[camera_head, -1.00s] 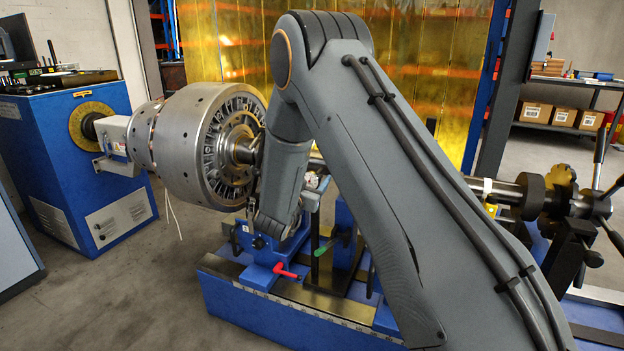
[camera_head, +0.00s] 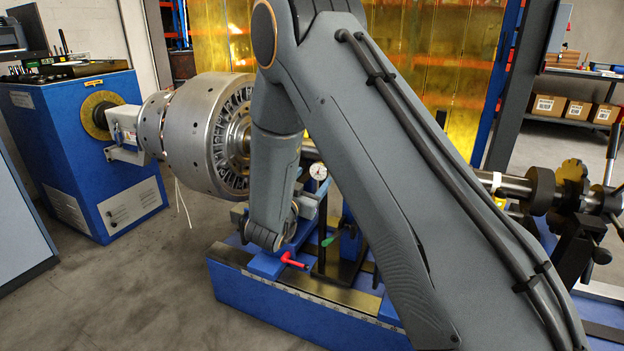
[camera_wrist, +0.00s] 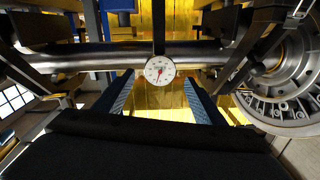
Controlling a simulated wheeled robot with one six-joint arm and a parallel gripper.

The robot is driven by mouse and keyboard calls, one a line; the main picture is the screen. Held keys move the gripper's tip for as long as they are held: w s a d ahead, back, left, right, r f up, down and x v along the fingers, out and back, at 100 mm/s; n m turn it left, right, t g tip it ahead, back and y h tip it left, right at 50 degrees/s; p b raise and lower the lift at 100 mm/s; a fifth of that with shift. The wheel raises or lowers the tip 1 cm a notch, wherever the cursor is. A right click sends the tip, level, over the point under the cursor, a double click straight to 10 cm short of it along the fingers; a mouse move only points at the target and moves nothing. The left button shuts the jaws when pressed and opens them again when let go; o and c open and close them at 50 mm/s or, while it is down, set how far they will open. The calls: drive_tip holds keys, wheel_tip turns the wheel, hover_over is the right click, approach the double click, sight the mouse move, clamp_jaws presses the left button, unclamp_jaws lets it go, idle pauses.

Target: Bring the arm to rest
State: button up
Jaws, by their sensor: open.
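My arm (camera_head: 385,170) reaches up from the lower right, bends at the upper middle and hangs down in front of the machine. My gripper shows in the wrist view (camera_wrist: 155,98) with its two blue-lined fingers apart and nothing between them. In the head view the gripper itself is hidden behind my arm. A white dial gauge (camera_wrist: 159,70) appears in the gap beyond the fingers; it also shows in the head view (camera_head: 318,171). The large metal rotor (camera_head: 200,137) lies level on the balancing machine, left of my forearm, and partly shows in the wrist view (camera_wrist: 285,95).
The blue machine bed (camera_head: 290,312) lies below my arm, with a red-handled lever (camera_head: 292,261) on it. A blue drive cabinet (camera_head: 85,160) stands at left. A yellow curtain (camera_head: 440,70) hangs behind. The floor (camera_head: 120,290) at lower left is clear.

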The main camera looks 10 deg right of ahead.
drive_tip(key=shift+w+a+r, duration=0.15)
drive_tip(key=shift+a, duration=0.05)
drive_tip(key=s+a+r+n+g+y, duration=0.1)
drive_tip(key=s+a+n+g+y, duration=0.15)
drive_tip(key=a+y, duration=0.25)
drive_tip(key=s+a+r+n+g+y, duration=0.2)
drive_tip(key=s+a+n+y, duration=0.15)
drive_tip(key=a+y, duration=0.2)
drive_tip(key=s+n+g+y, duration=0.2)
drive_tip(key=s+n+g, duration=0.3)
drive_tip(key=s, duration=1.7)
drive_tip(key=s+d+r+g+h, duration=0.1)
drive_tip(key=s+d+g, duration=0.2)
drive_tip(key=s, duration=0.5)
drive_tip(key=s+d+r+g+h, duration=0.1)
drive_tip(key=s+d+g, duration=0.2)
drive_tip(key=s, duration=0.4)
drive_tip(key=d+r+m+p, duration=0.2)
drive_tip(key=d+r+p, duration=0.6)
drive_tip(key=p, duration=0.9)
drive_tip(key=shift+s+d+r+m+h, duration=0.2)
drive_tip(key=shift+r+m+h, duration=0.15)
drive_tip(key=shift+r, duration=0.15)
